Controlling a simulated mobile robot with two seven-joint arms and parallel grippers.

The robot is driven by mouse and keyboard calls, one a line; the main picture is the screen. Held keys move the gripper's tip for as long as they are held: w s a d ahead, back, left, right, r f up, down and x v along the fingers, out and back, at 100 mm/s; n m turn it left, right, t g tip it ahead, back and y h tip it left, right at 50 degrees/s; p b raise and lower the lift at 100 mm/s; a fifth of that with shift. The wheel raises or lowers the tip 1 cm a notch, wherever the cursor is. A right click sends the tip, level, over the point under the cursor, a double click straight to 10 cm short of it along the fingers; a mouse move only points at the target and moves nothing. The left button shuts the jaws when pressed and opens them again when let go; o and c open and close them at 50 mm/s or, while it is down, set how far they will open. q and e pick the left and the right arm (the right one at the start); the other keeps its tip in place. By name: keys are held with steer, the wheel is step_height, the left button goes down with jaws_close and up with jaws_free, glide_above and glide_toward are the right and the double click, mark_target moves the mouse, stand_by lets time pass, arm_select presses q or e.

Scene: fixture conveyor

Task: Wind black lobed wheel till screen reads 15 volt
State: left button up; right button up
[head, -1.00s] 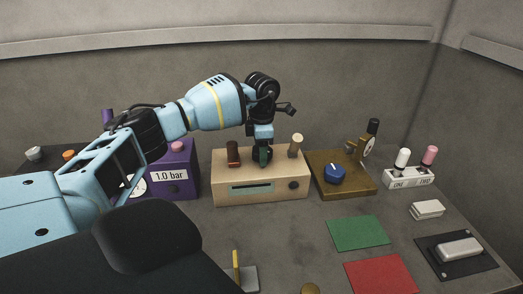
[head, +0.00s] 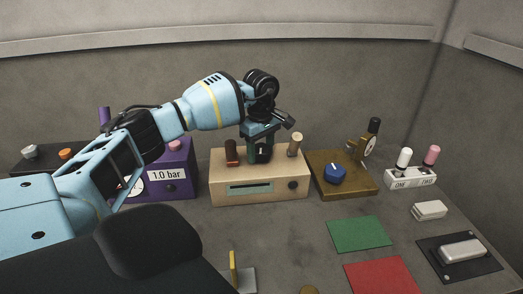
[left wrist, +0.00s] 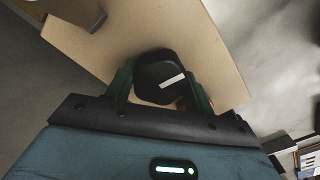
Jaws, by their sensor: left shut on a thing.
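The black lobed wheel (left wrist: 158,72) with a white mark sits on top of the tan box (head: 228,190). In the left wrist view it lies between the two green fingers of my left gripper (left wrist: 160,90), which is shut on it. In the head view my left gripper (head: 261,153) reaches down onto the box top and mostly covers the wheel. The dark screen (head: 250,189) is on the box's front; its reading is too small to make out. My right gripper is not in view.
A brown-red handle (head: 231,152) and a cream-topped handle (head: 295,145) flank the gripper on the box. A purple box (head: 175,188) reading 1.0 bar stands left, and a brown board with a blue knob (head: 335,173) right. Green (head: 359,233) and red mats lie in front.

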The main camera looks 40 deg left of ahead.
mark_target(261, 148)
arm_select(q)
steer(key=m, duration=0.5)
steer(key=shift+m+b, duration=0.35)
steer(key=shift+m, duration=0.05)
stand_by(0.4)
steer(key=o, duration=1)
steer(key=shift+r, duration=3.85)
